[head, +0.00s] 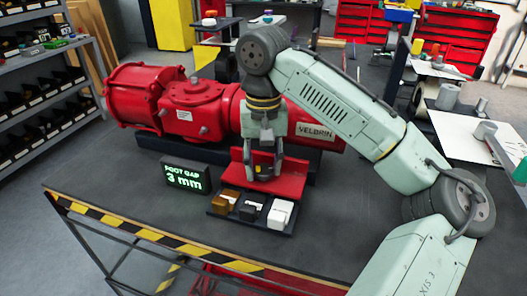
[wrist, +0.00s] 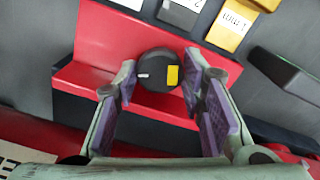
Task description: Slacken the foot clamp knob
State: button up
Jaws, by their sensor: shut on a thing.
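The foot clamp knob (wrist: 158,72) is a round black knob with a yellow mark and a small white mark on its face. It sits at the red bracket (wrist: 88,45) in the wrist view. My gripper (wrist: 160,82) has its purple-padded fingers on either side of the knob and is shut on it. In the head view my gripper (head: 264,175) reaches down at the red bracket (head: 290,185), and its fingers mostly hide the knob. The red actuator (head: 190,108) lies behind. A black display (head: 186,176) reads "FOOT GAP 3 mm".
A dark tray (head: 240,222) in front of the bracket holds a brown-yellow block (head: 229,203), a dark block (head: 250,209) and a white block (head: 281,213). A black-and-yellow striped edge (head: 150,235) bounds the bench front. The bench front left is clear.

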jog(key=shift+r+n+p, duration=0.1)
jog(key=shift+n+p, duration=0.5)
jog(key=shift+n, duration=0.1)
jog(key=o, duration=1.1)
jog(key=shift+o, duration=0.2)
jog(key=shift+f, duration=0.2)
